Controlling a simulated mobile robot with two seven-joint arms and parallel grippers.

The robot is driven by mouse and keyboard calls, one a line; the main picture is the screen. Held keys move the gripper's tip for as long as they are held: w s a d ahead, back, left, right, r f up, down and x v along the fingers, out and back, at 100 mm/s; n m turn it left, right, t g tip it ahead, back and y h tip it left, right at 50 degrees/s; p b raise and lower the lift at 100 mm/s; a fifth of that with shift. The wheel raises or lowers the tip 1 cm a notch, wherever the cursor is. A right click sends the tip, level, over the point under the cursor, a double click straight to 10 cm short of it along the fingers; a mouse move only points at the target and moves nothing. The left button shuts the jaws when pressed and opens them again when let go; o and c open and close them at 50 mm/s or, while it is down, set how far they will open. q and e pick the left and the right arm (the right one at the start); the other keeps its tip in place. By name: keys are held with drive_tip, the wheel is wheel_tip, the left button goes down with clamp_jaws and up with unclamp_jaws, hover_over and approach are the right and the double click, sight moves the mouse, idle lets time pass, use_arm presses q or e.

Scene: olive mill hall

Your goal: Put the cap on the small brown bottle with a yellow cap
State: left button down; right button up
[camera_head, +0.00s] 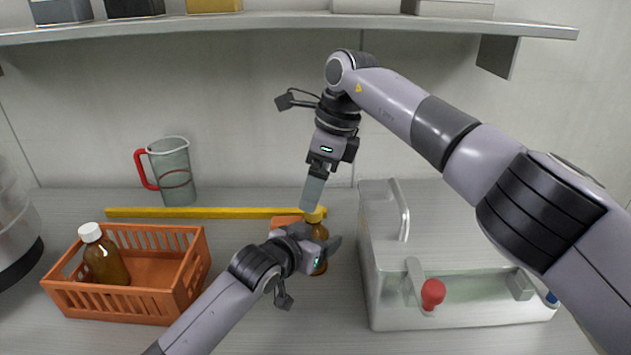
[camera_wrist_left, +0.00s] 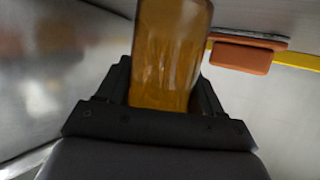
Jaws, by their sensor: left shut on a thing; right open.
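The small brown bottle (camera_head: 319,233) stands upright between the fingers of my left gripper (camera_head: 322,250), which is shut on it. In the left wrist view the amber bottle body (camera_wrist_left: 170,50) fills the space between the fingers (camera_wrist_left: 165,103); its top is out of frame. The yellow cap (camera_head: 315,215) is at the bottle's top, in line with the neck. I cannot tell how tightly it sits. My right gripper (camera_head: 312,200) points down with its fingertips at the cap. It is open, and its fingers overlap in this view.
An orange crate (camera_head: 120,304) at left holds a white-capped brown bottle (camera_head: 105,260). A jug (camera_head: 172,170) stands behind. A yellow bar (camera_head: 210,213) and an orange block (camera_head: 284,222) lie behind the bottle. A metal case (camera_head: 375,290) is close at right. A shelf (camera_head: 280,24) hangs above.

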drive_tip(key=v, duration=1.2)
use_arm(q)
drive_tip(key=shift+c, duration=0.4)
unclamp_jaws()
drive_tip(key=shift+v, duration=3.6)
use_arm(e)
drive_tip(key=shift+r, duration=0.1)
